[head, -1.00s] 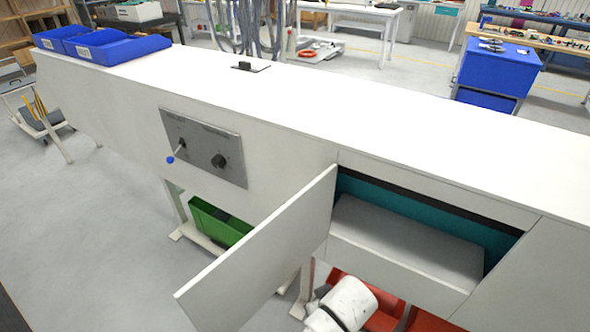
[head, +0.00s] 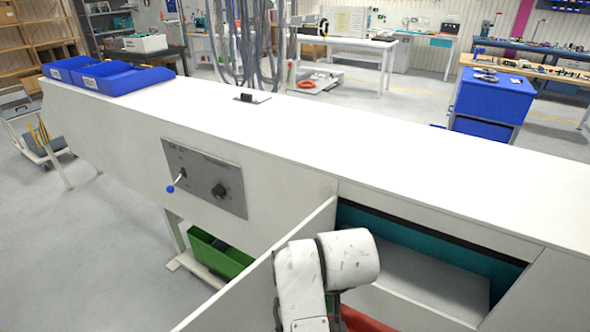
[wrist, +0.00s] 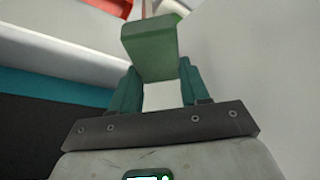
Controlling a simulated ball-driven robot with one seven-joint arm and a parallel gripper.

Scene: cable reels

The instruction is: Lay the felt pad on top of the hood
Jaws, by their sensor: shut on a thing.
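A green block (wrist: 149,48), which looks like the felt pad, is between the fingertips of my gripper (wrist: 157,74) in the wrist view. My gripper is shut on it. In the head view my wrist is in front of the open compartment, beside the open white door, and hides the fingers and the pad. The long white housing (head: 400,157), which looks like the hood, runs across the head view with a flat, mostly bare top.
The door (head: 240,283) stands open on the left of the compartment, close to my arm. A grey block (head: 425,280) lies inside the compartment. Blue bins (head: 125,79) and a small black fitting (head: 252,97) sit on the housing's top. A green bin (head: 220,256) is below.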

